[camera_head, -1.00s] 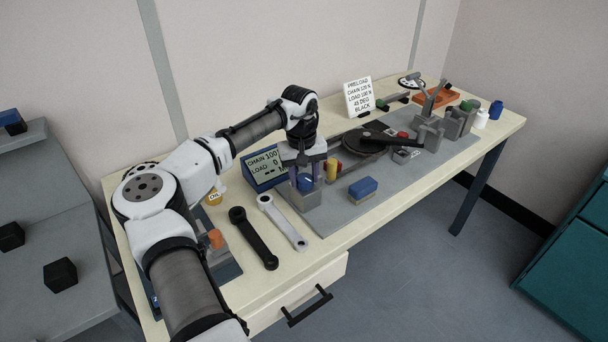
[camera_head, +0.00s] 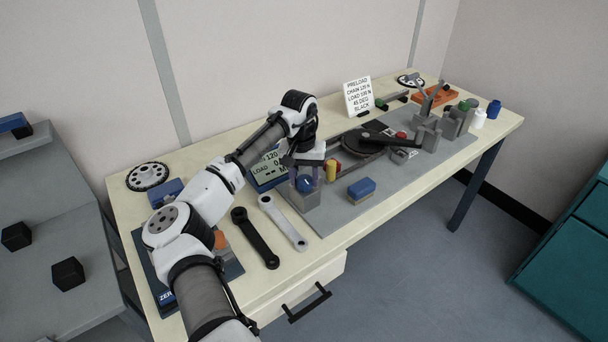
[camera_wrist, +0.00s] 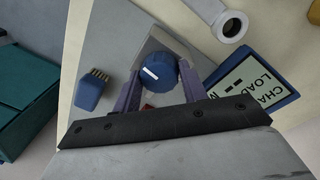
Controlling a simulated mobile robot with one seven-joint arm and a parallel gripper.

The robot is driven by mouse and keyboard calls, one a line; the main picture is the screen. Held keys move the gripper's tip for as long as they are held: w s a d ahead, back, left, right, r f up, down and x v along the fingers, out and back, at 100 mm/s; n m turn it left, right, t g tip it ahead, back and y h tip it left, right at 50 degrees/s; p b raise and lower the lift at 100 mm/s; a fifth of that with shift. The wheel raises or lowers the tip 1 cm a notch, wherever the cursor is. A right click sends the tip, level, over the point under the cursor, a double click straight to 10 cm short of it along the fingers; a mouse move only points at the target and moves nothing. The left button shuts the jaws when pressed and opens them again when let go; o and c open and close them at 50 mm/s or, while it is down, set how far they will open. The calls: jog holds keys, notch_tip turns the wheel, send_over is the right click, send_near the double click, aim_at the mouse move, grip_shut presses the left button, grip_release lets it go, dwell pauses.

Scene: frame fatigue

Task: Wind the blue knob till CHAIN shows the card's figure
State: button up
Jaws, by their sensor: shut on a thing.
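The blue knob (camera_head: 304,184) sits on a grey block (camera_head: 305,200) on the bench; the wrist view shows it from above (camera_wrist: 157,73), with a white mark on its top. My gripper (camera_wrist: 160,68) is shut on the knob, one finger on each side. The display (camera_head: 268,166) stands behind it, partly hidden by my arm; its CHAIN line appears to read 120. In the wrist view the display (camera_wrist: 252,88) is tilted and its figures are cut off. The card (camera_head: 359,97) stands at the back; its small CHAIN figure looks like 125 N.
A blue-topped brush (camera_head: 361,188) lies right of the knob. A black crank arm (camera_head: 255,237) and a silver one (camera_head: 283,222) lie in front on the left. The front right bench edge is clear.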

aim_at(301, 179)
jog(key=o, duration=1)
jog(key=r+b, duration=0.1)
jog(key=r, duration=0.8)
jog(key=r+b, duration=0.1)
jog(key=r, duration=0.4)
jog(key=shift+w+a+b, duration=0.1)
jog(key=shift+a+b, duration=0.25)
jog(key=shift+f, duration=0.1)
